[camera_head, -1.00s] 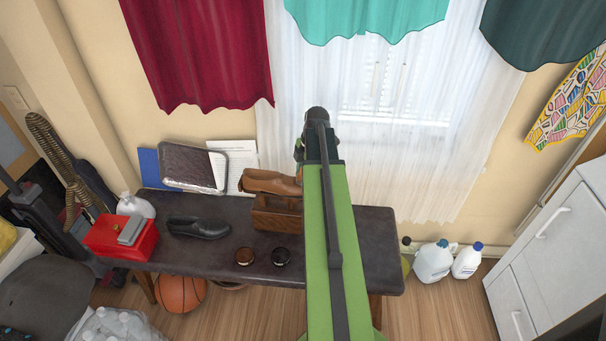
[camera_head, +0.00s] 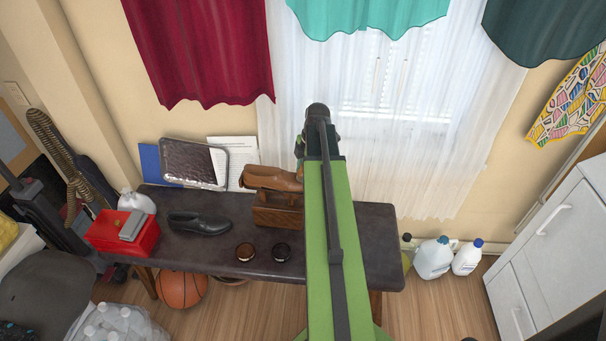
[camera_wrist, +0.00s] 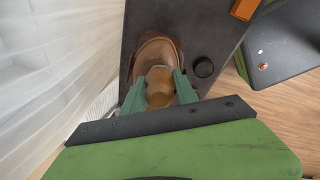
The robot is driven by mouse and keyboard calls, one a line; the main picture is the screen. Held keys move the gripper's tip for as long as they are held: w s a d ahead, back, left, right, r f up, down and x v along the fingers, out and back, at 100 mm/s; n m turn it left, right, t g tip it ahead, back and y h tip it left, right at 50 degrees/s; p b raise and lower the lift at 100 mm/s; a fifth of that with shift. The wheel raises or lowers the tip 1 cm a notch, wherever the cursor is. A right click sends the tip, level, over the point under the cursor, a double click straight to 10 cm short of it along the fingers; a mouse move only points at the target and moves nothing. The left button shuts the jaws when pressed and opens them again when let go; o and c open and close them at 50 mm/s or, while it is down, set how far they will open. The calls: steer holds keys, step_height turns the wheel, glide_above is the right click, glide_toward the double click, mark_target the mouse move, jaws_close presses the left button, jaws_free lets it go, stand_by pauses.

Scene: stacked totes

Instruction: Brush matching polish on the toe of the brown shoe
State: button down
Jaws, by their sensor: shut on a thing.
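The brown shoe (camera_head: 272,179) rests on a wooden shoe-shine box (camera_head: 278,214) on the dark bench. Its toe points toward my arm, and the shoe also shows in the wrist view (camera_wrist: 157,50). My gripper (camera_wrist: 159,90) is shut on a round tan-brown thing (camera_wrist: 160,84), perhaps the brush handle, with one green finger on each side. From above it overlaps the shoe; I cannot tell whether it touches. Bristles are hidden. In the head view my arm hides most of my gripper.
A black shoe (camera_head: 199,224) lies left of the box on the bench (camera_head: 345,272). A red box (camera_head: 122,232) and a white bottle (camera_head: 136,201) are at the left end. A metal tray (camera_head: 195,163) leans at the back. White curtains (camera_head: 420,170) hang close behind my arm.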

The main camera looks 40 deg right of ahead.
steer(key=shift+w+d+r, duration=0.1)
steer(key=shift+d, duration=0.05)
steer(key=r+p, duration=0.4)
steer(key=s+r+p, duration=0.1)
steer(key=r+p, duration=0.2)
steer(key=shift+d, duration=0.35)
steer(key=shift+f, duration=0.2)
